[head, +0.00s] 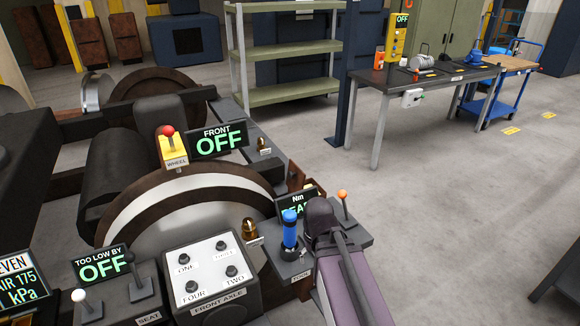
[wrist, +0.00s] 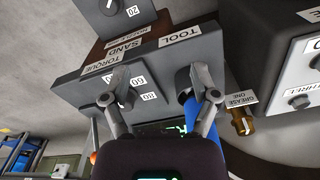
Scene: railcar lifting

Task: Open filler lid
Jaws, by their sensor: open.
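I cannot make out a filler lid in either view. My gripper (wrist: 160,88) is open in the wrist view, with its two fingers spread over the grey tool panel (wrist: 75,80) and nothing clearly held between them. A blue-handled tool (wrist: 208,128) is beside and partly behind the right finger; I cannot tell whether they touch. In the head view my gripper (head: 322,215) is just right of the blue-handled tool (head: 290,232), which stands upright on the panel. My arm hides part of this panel.
A brass fitting by the GREASE ONE label (wrist: 240,120) is right of the tool. The FRONT AXLE box (head: 212,270) and large wheel (head: 190,215) are left of the panel. A dark workbench (head: 425,78) stands at the back right, with open floor before it.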

